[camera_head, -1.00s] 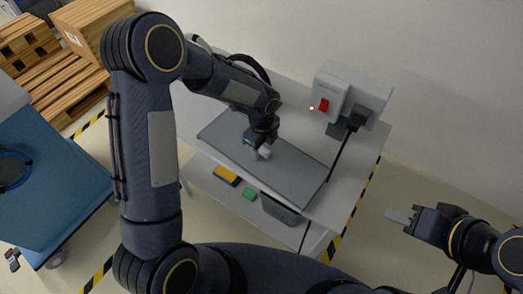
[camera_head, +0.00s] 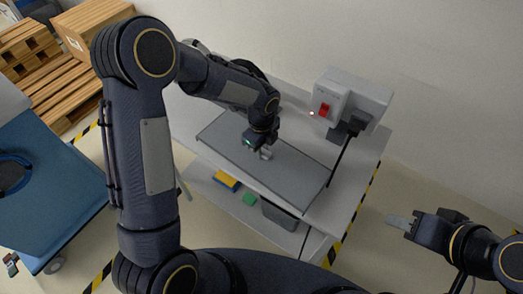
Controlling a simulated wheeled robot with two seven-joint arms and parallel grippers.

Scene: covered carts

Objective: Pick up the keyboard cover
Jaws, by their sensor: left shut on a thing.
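The keyboard cover (camera_head: 291,178) is a flat grey rectangular panel on top of the white cart (camera_head: 352,172). My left gripper (camera_head: 266,154) is over the middle of the cover and shut on a small light grey piece there, which looks like the cover's handle. The fingertips are small in view, and the arm hides the cover's far left part. The cover appears flat, and I cannot tell any gap under it. My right gripper (camera_head: 398,221) is off to the right over the floor, away from the cart. Its fingers show edge-on.
A grey box with a red switch (camera_head: 324,110) stands at the cart's back right, with a dark pole beside it. A lower shelf holds a yellow and blue item (camera_head: 227,181), a green block (camera_head: 249,199) and a grey bin (camera_head: 280,213). A blue cart (camera_head: 50,205) is at left.

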